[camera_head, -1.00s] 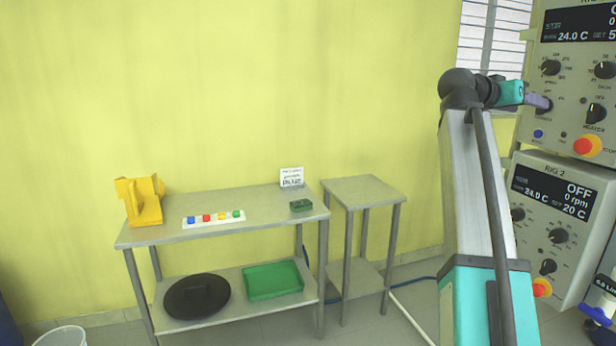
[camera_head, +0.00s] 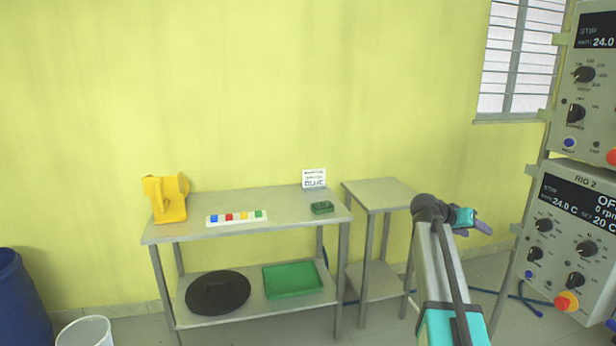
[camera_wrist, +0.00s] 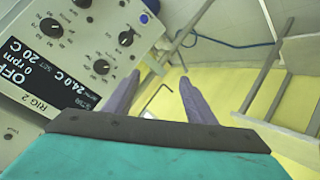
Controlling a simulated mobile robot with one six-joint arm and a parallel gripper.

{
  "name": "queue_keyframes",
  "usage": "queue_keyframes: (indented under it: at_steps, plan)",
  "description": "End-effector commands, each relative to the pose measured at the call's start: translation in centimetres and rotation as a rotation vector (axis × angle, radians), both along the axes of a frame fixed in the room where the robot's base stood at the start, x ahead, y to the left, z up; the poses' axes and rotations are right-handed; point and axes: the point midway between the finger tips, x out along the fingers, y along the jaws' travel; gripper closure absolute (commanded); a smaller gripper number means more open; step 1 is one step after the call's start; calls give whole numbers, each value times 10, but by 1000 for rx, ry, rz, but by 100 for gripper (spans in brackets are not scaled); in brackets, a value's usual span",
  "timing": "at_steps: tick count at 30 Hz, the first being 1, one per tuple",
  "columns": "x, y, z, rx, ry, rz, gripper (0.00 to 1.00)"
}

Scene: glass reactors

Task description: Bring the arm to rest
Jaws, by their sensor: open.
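My gripper (camera_head: 484,228) shows at the right of the head view, beyond the dark wrist joint at the top of my arm. It points to the right, level with the lower control box, RIG 2 (camera_head: 570,236). In the wrist view my gripper (camera_wrist: 160,88) has its two purple-grey fingers spread apart, with nothing between them. RIG 2 also shows in the wrist view (camera_wrist: 60,62), to the left of the fingers. I cannot tell the exact gap, but the fingers appear clear of the box.
A small side table (camera_head: 380,193) stands near my arm. A blue barrel (camera_head: 20,300) and white bin (camera_head: 85,332) stand left.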

Motion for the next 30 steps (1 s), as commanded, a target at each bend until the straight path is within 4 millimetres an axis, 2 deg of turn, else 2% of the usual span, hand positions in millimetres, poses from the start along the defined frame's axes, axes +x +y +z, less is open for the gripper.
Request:
queue_keyframes:
  at_steps: [1, 3, 14, 23, 30]
  plan:
    - [-1, 7, -22, 14, 26, 9, 50]
    - [-2, 15, -50, 33, 56, 20, 50]
    - [-26, 59, -186, 130, 220, 73, 50]
    - [-66, 98, -292, 218, 360, 112, 50]
    - [-112, 129, -369, 291, 475, 139, 50]
